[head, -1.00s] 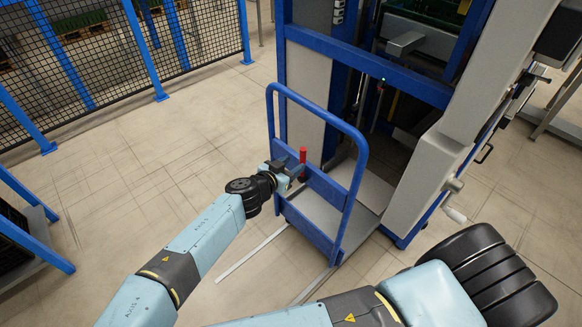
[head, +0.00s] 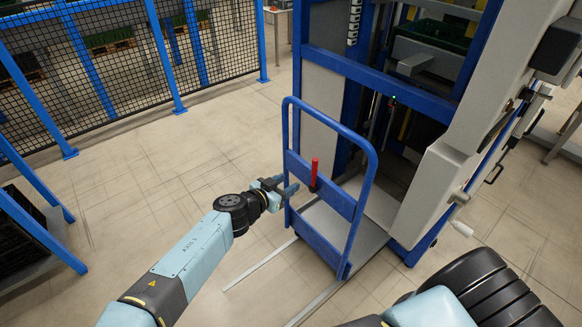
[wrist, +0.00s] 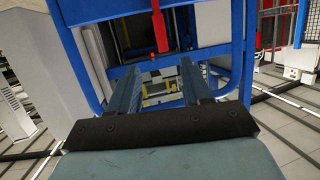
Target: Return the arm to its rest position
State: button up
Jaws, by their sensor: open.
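My gripper (head: 282,187) is in the middle of the head view, at the end of my pale blue arm. It is open and empty. It is just left of the blue trolley frame (head: 366,200) and its red handle (head: 314,173), apart from the handle. In the wrist view, my two fingers (wrist: 160,85) point toward the blue frame (wrist: 72,50), with a gap between them. The red handle (wrist: 159,25) stands beyond the fingertips there, near the top middle.
A tall blue and grey machine (head: 440,150) stands behind and right of the trolley. A mesh fence (head: 95,70) with blue posts runs along the upper left. A blue-legged rack (head: 40,230) is at the left edge. The floor (head: 150,190) between is clear.

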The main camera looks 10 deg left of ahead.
jog(key=shift+d, duration=0.1)
jog(key=d+f+g, duration=0.1)
jog(key=d+g, duration=0.9)
jog(key=d, duration=0.2)
jog(key=s+d+r+n+g+y, duration=0.15)
jog(key=d+r+y, duration=0.35)
jog(key=r, duration=0.7)
jog(key=s+d+r+n+g+y, duration=0.1)
jog(key=d+r+n+y, duration=0.15)
jog(key=d+r, duration=0.65)
jog(key=s+d+r+n+t, duration=0.1)
jog(key=s+d+r+t, duration=0.1)
jog(key=s+r, duration=0.4)
jog(key=s+d+r+n+t, duration=0.1)
jog(key=s+d+r+t, duration=0.2)
jog(key=r, duration=0.8)
jog(key=s+d, duration=0.2)
jog(key=s, duration=0.1)
jog(key=shift+s+d+r, duration=0.15)
jog(key=shift+r, duration=0.25)
